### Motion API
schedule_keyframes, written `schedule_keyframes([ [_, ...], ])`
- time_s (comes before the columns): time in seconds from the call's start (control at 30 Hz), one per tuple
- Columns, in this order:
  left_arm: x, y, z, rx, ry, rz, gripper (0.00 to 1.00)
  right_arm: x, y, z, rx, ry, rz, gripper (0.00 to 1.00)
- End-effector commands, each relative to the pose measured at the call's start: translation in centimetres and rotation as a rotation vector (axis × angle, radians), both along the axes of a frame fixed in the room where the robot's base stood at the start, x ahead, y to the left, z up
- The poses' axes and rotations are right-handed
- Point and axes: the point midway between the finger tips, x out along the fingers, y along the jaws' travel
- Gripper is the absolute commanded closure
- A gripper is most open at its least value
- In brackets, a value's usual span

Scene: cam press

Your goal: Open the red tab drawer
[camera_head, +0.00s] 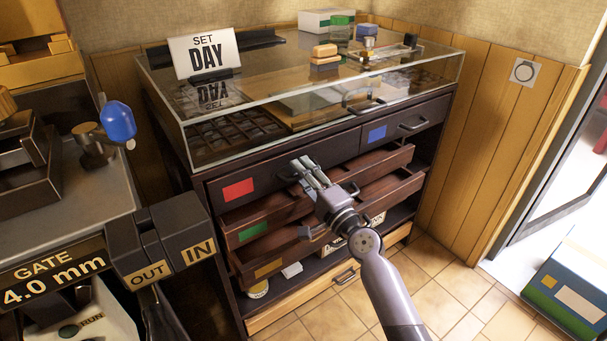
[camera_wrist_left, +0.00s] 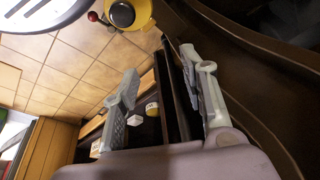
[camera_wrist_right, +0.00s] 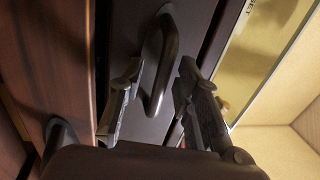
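The red tab drawer (camera_head: 215,194) is at the top left of the dark cabinet, marked by a red tab (camera_head: 238,190), and looks shut. Its dark bar handle (camera_head: 286,178) is partly hidden behind my right gripper (camera_head: 304,168). In the right wrist view, a dark handle (camera_wrist_right: 154,75) stands between the fingertips of my right gripper (camera_wrist_right: 161,70). The fingers are apart, one on each side, with visible gaps; I see no grip on it. My left gripper (camera_wrist_left: 165,70) is open and empty in the left wrist view; I cannot make it out in the head view.
Drawers with a green tab (camera_head: 252,231) and an orange tab (camera_head: 268,268) stand partly out below. A blue tab (camera_head: 377,133) marks the top right drawer. A glass case tops the cabinet. A bench with a blue knob (camera_head: 117,121) stands left; tiled floor (camera_head: 440,290) is clear.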

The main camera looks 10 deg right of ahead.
Motion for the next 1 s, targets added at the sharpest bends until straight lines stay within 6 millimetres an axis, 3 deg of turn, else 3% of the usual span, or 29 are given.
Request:
schedule_keyframes([
  [0.07, -0.01, 0.00, 0.00, 0.000, 0.000, 0.000, 0.60, -0.02, -0.01, 0.00, 0.000, 0.000, 0.000, 0.69],
  [0.53, -0.02, 0.00, 0.00, 0.000, 0.000, 0.000, 0.60, -0.04, -0.05, 0.00, 0.000, 0.000, -0.001, 1.00],
  [1.0, -0.03, -0.01, 0.01, 0.000, 0.000, 0.000, 0.60, -0.04, -0.05, -0.02, 0.000, 0.000, -0.001, 1.00],
])
